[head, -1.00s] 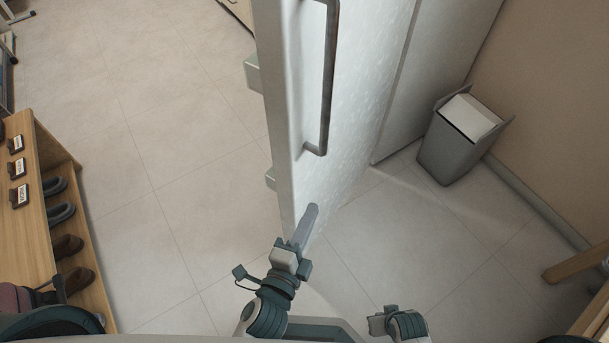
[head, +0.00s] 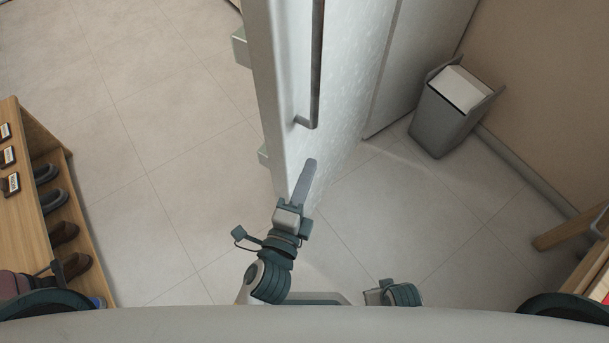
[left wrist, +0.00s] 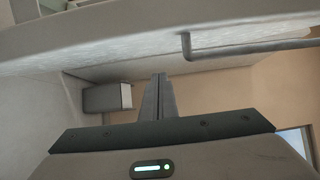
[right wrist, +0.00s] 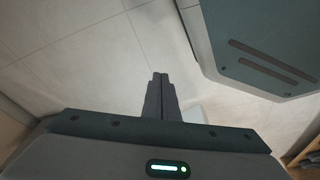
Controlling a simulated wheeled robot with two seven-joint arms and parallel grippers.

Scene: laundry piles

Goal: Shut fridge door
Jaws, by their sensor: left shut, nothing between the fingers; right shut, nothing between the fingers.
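The fridge door (head: 340,80) stands swung open in the head view, a pale panel seen nearly edge-on. Its long grey handle (head: 317,70) is on the right-hand face. My left gripper (head: 309,168) is shut and empty, its fingers overlapping the door's lower part in the head view; I cannot tell whether they touch it. In the left wrist view the shut fingers (left wrist: 160,80) point ahead, with the door (left wrist: 90,35) and handle (left wrist: 250,45) above them. My right gripper (right wrist: 160,80) is shut and empty over the floor, away from the door.
A grey bin (head: 453,110) stands by the wall at the right. A wooden shoe shelf (head: 60,215) is at the left. A wooden piece of furniture (head: 565,232) is at the lower right. The floor (head: 170,130) left of the door is clear.

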